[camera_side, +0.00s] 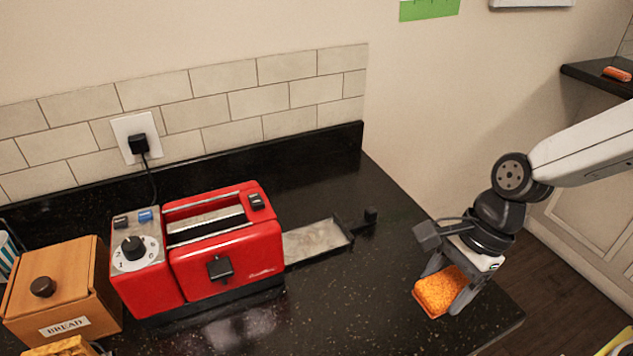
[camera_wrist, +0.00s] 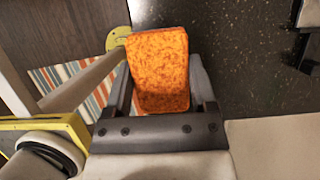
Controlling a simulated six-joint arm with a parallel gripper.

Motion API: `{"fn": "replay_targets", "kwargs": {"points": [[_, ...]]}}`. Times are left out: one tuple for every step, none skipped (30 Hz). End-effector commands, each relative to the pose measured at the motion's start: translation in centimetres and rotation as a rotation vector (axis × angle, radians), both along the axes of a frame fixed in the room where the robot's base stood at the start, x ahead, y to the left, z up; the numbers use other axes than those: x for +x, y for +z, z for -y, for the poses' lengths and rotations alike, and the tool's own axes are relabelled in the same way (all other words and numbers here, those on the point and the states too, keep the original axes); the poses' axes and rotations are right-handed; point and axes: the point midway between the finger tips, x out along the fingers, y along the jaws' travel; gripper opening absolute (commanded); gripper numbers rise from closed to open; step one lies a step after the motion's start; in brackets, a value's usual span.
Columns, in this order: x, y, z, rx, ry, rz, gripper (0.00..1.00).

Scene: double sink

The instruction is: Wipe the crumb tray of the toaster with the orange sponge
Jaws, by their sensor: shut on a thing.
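The red toaster (camera_side: 228,240) stands on the black counter in the side view. Its crumb tray (camera_side: 315,239) is pulled out to the right, a shallow metal tray with a black handle at its far end. The orange sponge (camera_side: 440,291) is between the fingers of my gripper (camera_side: 448,290), near the counter's right edge and to the right of the tray. In the wrist view the sponge (camera_wrist: 158,70) sits upright between both fingers of my gripper (camera_wrist: 160,90). A corner of the tray handle (camera_wrist: 308,55) seems to show at the wrist view's right edge.
A wooden bread box (camera_side: 62,290) stands left of the toaster. A black plug (camera_side: 139,144) in the wall outlet has a cord running down behind the toaster. The counter between tray and sponge is clear. A striped cloth (camera_wrist: 75,80) lies below the counter edge.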

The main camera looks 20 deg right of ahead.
Motion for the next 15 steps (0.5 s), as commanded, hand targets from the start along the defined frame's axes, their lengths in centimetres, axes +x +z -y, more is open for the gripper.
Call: {"fn": "replay_targets", "kwargs": {"points": [[0.0, 0.0, 0.0, 0.000, 0.004, -0.001, 0.25], [0.1, 0.0, 0.0, 0.000, 0.008, 0.000, 0.25], [0.1, 0.0, 0.0, -0.001, 0.015, 0.000, 0.25], [0.2, 0.0, 0.0, -0.001, 0.023, 0.000, 0.25], [0.2, 0.0, 0.0, -0.001, 0.033, -0.001, 0.25], [0.4, 0.0, 0.0, -0.001, 0.048, -0.001, 0.25], [0.5, 0.0, -0.1, 0.000, 0.064, -0.001, 0.25], [0.6, 0.0, -0.1, 0.000, 0.079, -0.001, 0.25], [0.8, 0.0, -0.1, 0.000, 0.105, -0.001, 0.25], [0.9, -0.1, -0.1, 0.000, 0.129, -0.002, 0.25], [1.1, 0.0, -0.1, 0.000, 0.155, -0.001, 0.25], [1.3, -0.1, -0.2, -0.001, 0.194, -0.002, 0.25], [1.5, -0.1, -0.2, 0.000, 0.227, -0.001, 0.25], [1.8, -0.1, -0.2, 0.000, 0.264, -0.001, 0.25], [2.1, -0.1, -0.3, 0.000, 0.313, -0.001, 0.25]]}}
